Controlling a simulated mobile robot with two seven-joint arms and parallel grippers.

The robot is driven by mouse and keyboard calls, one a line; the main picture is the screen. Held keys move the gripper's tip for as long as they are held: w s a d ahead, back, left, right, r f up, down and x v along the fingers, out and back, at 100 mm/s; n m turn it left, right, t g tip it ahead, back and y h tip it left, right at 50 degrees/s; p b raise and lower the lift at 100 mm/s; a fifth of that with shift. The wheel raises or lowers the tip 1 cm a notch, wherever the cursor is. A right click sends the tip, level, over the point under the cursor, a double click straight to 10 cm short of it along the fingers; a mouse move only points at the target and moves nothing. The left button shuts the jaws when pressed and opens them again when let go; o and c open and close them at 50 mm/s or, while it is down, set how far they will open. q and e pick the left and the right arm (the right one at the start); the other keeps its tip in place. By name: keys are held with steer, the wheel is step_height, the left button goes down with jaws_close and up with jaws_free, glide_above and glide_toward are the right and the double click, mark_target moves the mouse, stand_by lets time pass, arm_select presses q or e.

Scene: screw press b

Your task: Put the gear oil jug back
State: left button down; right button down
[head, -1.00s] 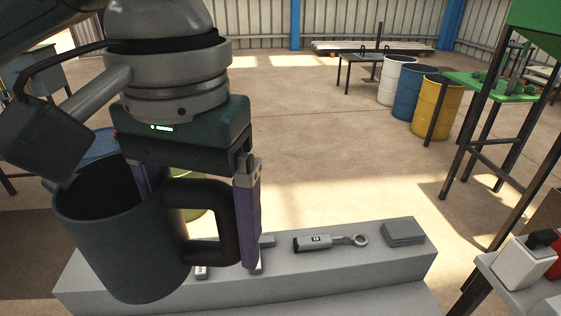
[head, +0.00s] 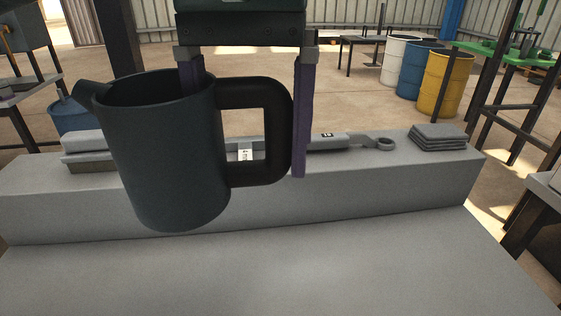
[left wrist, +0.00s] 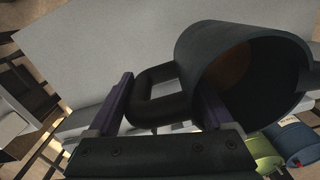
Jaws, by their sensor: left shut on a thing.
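The gear oil jug (head: 165,160) is a dark grey, open-topped can with a spout on its left and a thick black handle (head: 282,130) on its right. It hangs roughly upright in front of a raised grey ledge (head: 400,190). My left gripper (head: 248,125) has its purple fingers on either side of the handle and holds the jug by it. My right gripper is out of view.
On the ledge lie a ring-ended tool (head: 370,143), a stack of grey pads (head: 438,137) and flat grey pieces (head: 85,150) at left. The lower grey surface (head: 270,270) in front is bare. White, blue and yellow drums (head: 445,82) stand behind.

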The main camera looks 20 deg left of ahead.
arm_select(q)
steer(key=shift+f, duration=0.5)
step_height(320, 180, down, 19)
steer(key=b, duration=0.6)
steer(key=shift+r, duration=0.15)
steer(key=shift+f, duration=0.35)
jaws_free()
steer(key=shift+f, duration=0.15)
step_height(320, 180, up, 12)
steer(key=p, duration=0.3)
steer(key=shift+w+r, duration=0.15)
steer(key=shift+r, duration=0.05)
